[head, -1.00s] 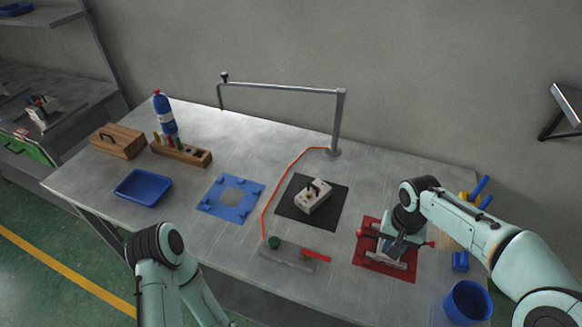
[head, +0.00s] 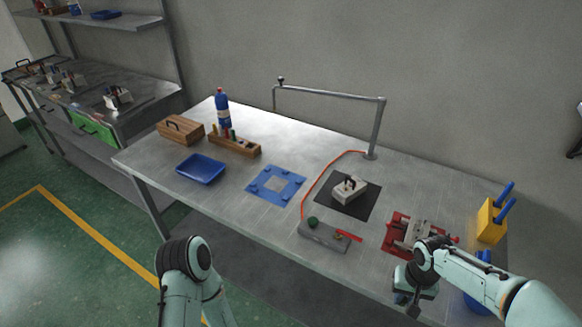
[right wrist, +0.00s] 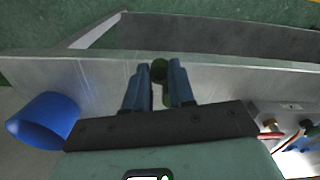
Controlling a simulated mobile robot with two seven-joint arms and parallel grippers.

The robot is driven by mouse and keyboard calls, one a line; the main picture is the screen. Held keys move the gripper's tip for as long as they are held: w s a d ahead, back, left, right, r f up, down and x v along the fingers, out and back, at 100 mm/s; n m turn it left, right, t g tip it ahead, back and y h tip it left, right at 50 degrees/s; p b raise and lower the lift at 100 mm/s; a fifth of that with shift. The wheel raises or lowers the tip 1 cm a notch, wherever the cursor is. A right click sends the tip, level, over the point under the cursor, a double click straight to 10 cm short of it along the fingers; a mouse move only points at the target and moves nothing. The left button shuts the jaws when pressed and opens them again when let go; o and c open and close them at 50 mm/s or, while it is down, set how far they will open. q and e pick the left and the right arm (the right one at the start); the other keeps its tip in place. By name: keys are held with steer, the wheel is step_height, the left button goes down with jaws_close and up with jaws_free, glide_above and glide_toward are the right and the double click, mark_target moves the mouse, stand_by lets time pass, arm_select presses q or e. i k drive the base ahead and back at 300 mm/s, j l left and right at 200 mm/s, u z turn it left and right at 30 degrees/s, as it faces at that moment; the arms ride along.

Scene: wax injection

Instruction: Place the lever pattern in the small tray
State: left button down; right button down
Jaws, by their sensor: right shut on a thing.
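My right gripper (head: 413,302) is low at the right, by the front edge of the bench and off the red fixture. In the right wrist view its two blue-grey fingers (right wrist: 158,88) are shut on a small green piece (right wrist: 159,70), which I take for the lever pattern. Most of the piece is hidden between the fingers. The small blue tray (head: 201,169) lies on the left part of the bench, looks empty and is far from my right gripper. My left arm shows at the bottom, but its gripper is not visible.
A blue plate (head: 275,185), a black mat (head: 364,207) with a light block (head: 349,189), and a grey pad (head: 322,238) lie between. A metal pole frame (head: 376,130) rises behind. The red fixture (head: 403,232) and yellow holder (head: 489,220) stand right.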

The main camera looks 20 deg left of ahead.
mark_target(202, 171)
steer(key=k+u, duration=0.15)
steer(key=u, duration=0.35)
steer(key=k+u, duration=0.1)
steer(key=u, duration=0.35)
steer(key=i+j+u, duration=0.15)
steer(key=u, duration=1.3)
steer(key=i+l, duration=0.3)
steer(key=i, duration=0.2)
steer(key=i+l, duration=0.25)
steer(key=i, duration=0.25)
steer(key=i+l, duration=0.1)
steer(key=i, duration=0.55)
steer(key=i+l, duration=0.15)
steer(key=i, duration=0.5)
steer(key=i+z, duration=0.1)
steer(key=z, duration=0.75)
steer(key=i+j+z, duration=0.1)
steer(key=z, duration=0.3)
